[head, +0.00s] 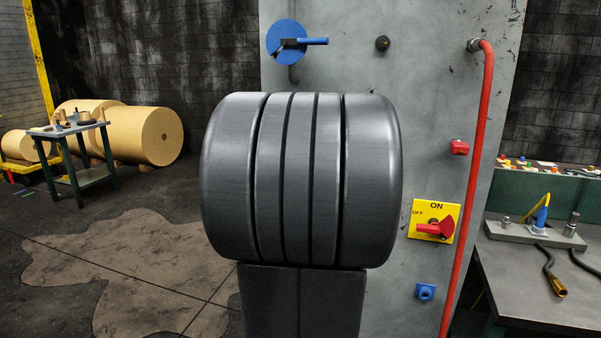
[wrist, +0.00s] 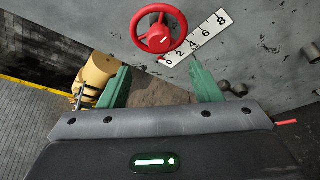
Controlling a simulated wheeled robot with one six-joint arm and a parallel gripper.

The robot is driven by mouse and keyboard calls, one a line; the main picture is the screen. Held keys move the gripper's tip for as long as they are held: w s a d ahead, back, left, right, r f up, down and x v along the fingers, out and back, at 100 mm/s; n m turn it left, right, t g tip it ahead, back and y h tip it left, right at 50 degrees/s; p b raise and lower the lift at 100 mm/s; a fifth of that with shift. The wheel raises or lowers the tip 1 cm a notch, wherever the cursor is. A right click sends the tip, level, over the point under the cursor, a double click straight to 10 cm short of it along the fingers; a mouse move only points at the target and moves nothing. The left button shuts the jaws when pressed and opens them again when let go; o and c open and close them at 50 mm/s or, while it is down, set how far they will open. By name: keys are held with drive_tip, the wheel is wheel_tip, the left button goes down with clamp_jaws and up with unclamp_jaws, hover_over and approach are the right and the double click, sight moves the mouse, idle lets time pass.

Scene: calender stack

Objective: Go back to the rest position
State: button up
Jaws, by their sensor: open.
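My gripper (wrist: 160,78) shows in the wrist view with its two green fingers spread wide apart. It is open, and nothing is between the fingers. A red handwheel (wrist: 158,39) on the grey panel appears just beyond the fingertips, apart from them. A white scale plate (wrist: 207,32) with black numbers sits tilted beside the wheel. My gripper is not seen in the head view.
The head view shows a grey panel (head: 410,80) with a blue handle (head: 287,42), a red switch on a yellow plate (head: 434,222) and a red pipe (head: 477,170). A workbench (head: 555,285) is right; a small table (head: 72,130) and paper rolls (head: 150,137) are left. Left floor is open.

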drive_tip(key=x, duration=1)
drive_tip(key=shift+b, duration=0.45)
drive_tip(key=shift+s, duration=0.1)
drive_tip(key=p+v, duration=0.2)
drive_tip(key=v, duration=1.2)
drive_tip(key=w+f+n+g+h+b, duration=0.2)
drive_tip(key=w+n+h, duration=0.5)
drive_tip(key=w+n, duration=0.4)
drive_tip(key=w+f+b, duration=0.1)
drive_tip(key=w+b, duration=0.1)
drive_tip(key=w, duration=0.1)
drive_tip(key=shift+f+g+b, duration=0.3)
drive_tip(key=shift+g+b, duration=0.05)
drive_tip(key=shift+g, duration=0.05)
drive_tip(key=shift+s, duration=0.1)
